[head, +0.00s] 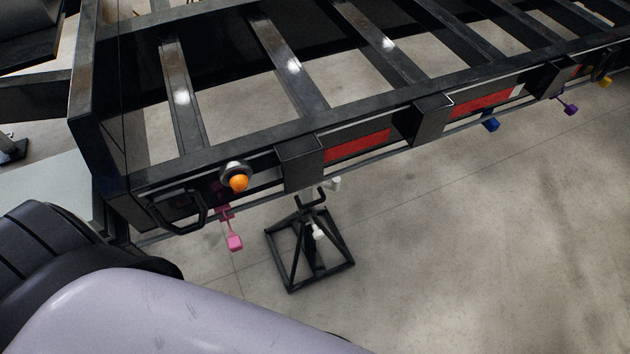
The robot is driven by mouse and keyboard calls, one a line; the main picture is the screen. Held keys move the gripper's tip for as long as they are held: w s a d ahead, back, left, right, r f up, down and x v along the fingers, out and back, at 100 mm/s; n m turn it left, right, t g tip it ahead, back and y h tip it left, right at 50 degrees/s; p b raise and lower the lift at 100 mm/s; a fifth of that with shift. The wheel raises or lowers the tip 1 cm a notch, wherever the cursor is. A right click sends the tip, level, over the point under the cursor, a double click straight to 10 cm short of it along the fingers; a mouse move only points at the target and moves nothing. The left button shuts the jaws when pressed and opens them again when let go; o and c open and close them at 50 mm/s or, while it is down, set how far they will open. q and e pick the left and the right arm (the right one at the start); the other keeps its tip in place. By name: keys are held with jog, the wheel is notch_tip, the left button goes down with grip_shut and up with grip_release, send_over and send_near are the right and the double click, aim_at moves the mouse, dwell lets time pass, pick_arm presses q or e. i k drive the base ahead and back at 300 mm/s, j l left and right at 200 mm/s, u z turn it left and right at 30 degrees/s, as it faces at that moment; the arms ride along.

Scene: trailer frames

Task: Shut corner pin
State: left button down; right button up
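A dark steel trailer frame (110,100) runs from the left corner to the upper right. A pink-handled pin (235,243) hangs below its near rail close to the left corner. A blue handle (491,125), a purple handle (570,109) and a yellow handle (605,82) sit farther right along the same rail. I cannot tell from this view which is the corner pin, or whether any is open or shut. Neither gripper shows; only a lavender and black part of my own body fills the lower left.
A black loop handle (181,209) and an orange lamp (239,183) are on the rail near the corner. A black support stand (308,248) is on the floor below the rail. The concrete floor (480,250) at right is clear.

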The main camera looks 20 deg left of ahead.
aim_at(318, 234)
jog(key=u, duration=0.85)
